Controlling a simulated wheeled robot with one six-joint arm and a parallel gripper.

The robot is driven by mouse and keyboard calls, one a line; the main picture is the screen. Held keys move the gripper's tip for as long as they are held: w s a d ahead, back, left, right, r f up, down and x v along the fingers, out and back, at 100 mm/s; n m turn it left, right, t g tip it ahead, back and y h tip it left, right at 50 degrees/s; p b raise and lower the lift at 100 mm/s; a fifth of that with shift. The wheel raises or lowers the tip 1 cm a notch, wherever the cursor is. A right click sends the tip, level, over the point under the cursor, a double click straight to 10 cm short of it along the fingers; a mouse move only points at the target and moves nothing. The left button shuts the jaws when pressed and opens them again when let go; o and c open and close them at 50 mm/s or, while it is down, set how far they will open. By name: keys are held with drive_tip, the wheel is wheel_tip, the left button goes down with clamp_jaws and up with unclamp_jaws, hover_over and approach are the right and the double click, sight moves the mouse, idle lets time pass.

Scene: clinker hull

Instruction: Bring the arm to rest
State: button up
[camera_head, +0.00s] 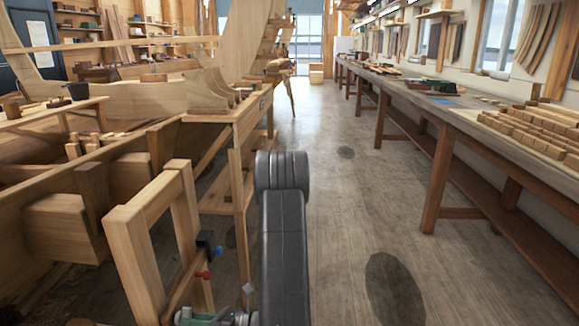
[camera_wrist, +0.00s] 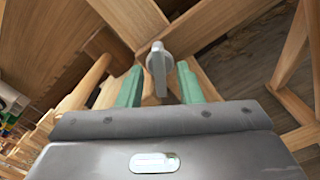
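My arm (camera_head: 284,245) rises dark grey from the bottom centre of the head view, over the aisle floor. In the wrist view my gripper (camera_wrist: 160,70) has its two green fingers apart, with a clear gap between them. A grey piece with a round head and a flat stem (camera_wrist: 158,62) shows in that gap. It seems to lie beyond the fingertips, and I see no finger touching it. In the head view only a bit of green shows low beside the arm, so the gripper is mostly hidden there.
A wooden frame (camera_head: 122,250) stands close left of my arm, with a black fitting (camera_head: 205,242) and blue and red knobs. The planked hull (camera_head: 135,98) fills the left. A long workbench (camera_head: 475,118) runs along the right. The floor (camera_head: 330,190) between is clear.

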drive_tip(key=s+d+p, duration=0.1)
drive_tip(key=d+p, duration=0.1)
drive_tip(key=d, duration=1.1)
drive_tip(key=a+b, duration=0.2)
drive_tip(key=a, duration=1.1)
drive_tip(key=shift+w+d+m+p, duration=0.1)
drive_tip(key=shift+d+m+p, duration=0.5)
drive_tip(key=shift+d+m, duration=0.6)
drive_tip(key=shift+w+d+m+p, duration=0.1)
drive_tip(key=shift+d+m+p, duration=0.55)
drive_tip(key=shift+m, duration=1.1)
drive_tip(key=shift+w+d+m+p, duration=0.1)
drive_tip(key=shift+d+m+p, duration=0.45)
drive_tip(key=shift+d+m, duration=0.7)
drive_tip(key=shift+a, duration=0.25)
drive_tip(key=shift+s, duration=0.1)
